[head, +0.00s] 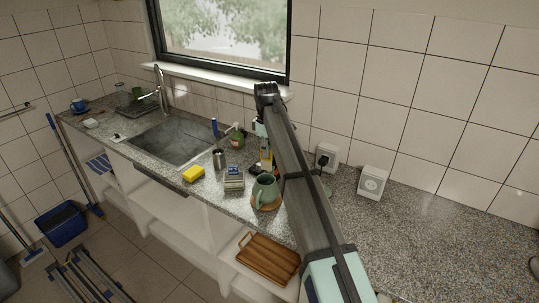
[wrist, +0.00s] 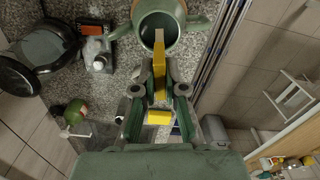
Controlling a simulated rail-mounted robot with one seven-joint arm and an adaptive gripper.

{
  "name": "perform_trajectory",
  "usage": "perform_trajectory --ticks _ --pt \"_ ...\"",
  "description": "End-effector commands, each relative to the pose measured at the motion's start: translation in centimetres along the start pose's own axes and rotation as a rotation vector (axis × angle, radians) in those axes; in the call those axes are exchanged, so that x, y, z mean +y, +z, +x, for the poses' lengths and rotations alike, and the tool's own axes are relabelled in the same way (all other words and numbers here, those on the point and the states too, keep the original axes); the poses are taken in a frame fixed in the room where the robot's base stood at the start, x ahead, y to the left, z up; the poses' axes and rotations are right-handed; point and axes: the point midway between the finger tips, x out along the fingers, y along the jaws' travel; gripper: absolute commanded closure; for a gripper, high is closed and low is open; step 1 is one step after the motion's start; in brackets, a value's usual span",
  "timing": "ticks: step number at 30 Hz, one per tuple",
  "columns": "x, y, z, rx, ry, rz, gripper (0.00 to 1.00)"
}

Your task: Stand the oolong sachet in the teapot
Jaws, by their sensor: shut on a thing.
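The green teapot (head: 264,192) stands on a round wooden mat (head: 257,206) near the counter's front edge. In the wrist view the teapot (wrist: 176,18) is at the top, its dark round mouth facing the camera. My gripper (wrist: 160,90) is shut on the oolong sachet (wrist: 159,68), a narrow yellow strip with a pale end. That pale end overlaps the teapot's mouth in the wrist view; whether it is inside or above the mouth I cannot tell. In the head view my arm hides much of the gripper area.
A grey box (head: 233,182), a metal cup (head: 219,160) and a yellow sponge (head: 193,174) stand left of the teapot, near the sink (head: 170,143). A green soap bottle (head: 237,141) is behind. The right counter is mostly clear.

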Motion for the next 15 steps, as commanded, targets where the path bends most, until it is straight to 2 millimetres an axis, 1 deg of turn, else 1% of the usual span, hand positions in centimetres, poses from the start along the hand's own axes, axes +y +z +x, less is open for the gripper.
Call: perform_trajectory --ticks 3,8,15 --pt "0.0 0.0 0.1 0.002 0.002 -0.04 1.0" --pt "0.0 0.0 0.4 0.001 0.002 -0.056 1.0" --pt "0.0 0.0 1.8 0.001 0.001 -0.054 1.0"
